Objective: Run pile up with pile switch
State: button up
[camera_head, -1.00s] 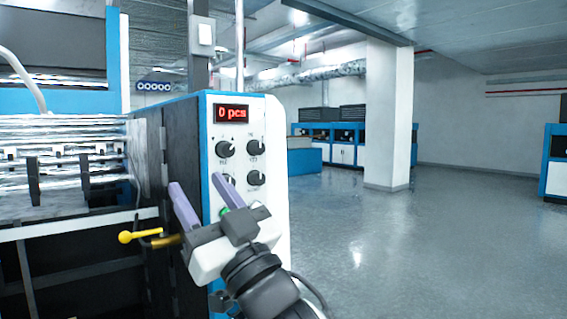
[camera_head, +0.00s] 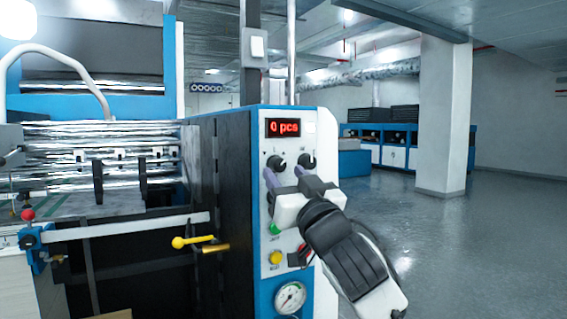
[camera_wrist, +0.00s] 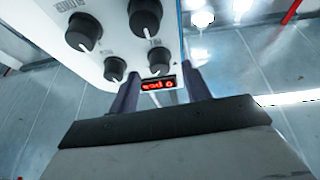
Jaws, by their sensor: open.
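The blue-edged white control panel (camera_head: 296,225) carries a red display (camera_head: 285,128) reading "0 pcs". Two black knobs, left (camera_head: 277,163) and right (camera_head: 306,161), show below the display. I cannot read which one is the pile switch. My gripper (camera_head: 283,177) is open and empty in front of the panel, its purple fingers just below these knobs, hiding the lower knobs. In the wrist view the panel is upside down, with several knobs, one large (camera_wrist: 83,32), and the display (camera_wrist: 158,85) between my gripper's fingers (camera_wrist: 162,80). I cannot tell any contact.
A green button (camera_head: 275,229), yellow button (camera_head: 275,258) and gauge (camera_head: 290,298) sit lower on the panel. A yellow-knobbed lever (camera_head: 192,241) sticks out left of it. Rollers (camera_head: 75,140) are further left. Open floor (camera_head: 440,255) lies right.

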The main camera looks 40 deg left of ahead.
jog(key=shift+x, duration=1.1)
jog(key=c, duration=1)
